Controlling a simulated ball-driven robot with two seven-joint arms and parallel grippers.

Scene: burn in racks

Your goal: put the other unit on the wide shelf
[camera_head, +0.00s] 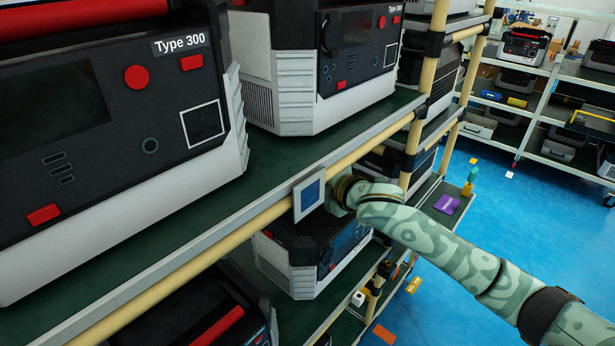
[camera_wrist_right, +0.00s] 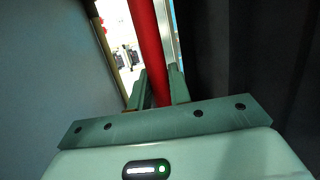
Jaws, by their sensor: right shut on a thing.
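In the right wrist view my right gripper (camera_wrist_right: 160,88) is shut on a red handle bar (camera_wrist_right: 147,40). In the head view my right arm comes in from the right. Its hand goes behind the upper shelf's front rail, so the fingers are hidden. Just below it is a black and light-grey unit (camera_head: 300,250) at the lower shelf level, its top hidden by the shelf edge. It appears to be the held unit; whether it rests on the shelf I cannot tell. A large Type 300 unit (camera_head: 110,110) and another unit (camera_head: 335,60) stand on the upper shelf (camera_head: 275,170). My left gripper is not in view.
A cream rack post (camera_head: 430,80) and front rail (camera_head: 190,268) are close to my right arm. Another unit with a red handle (camera_head: 215,325) is at the lower left. Small items lie on the lower shelf. Blue floor (camera_head: 530,220) is open at right, before more racks.

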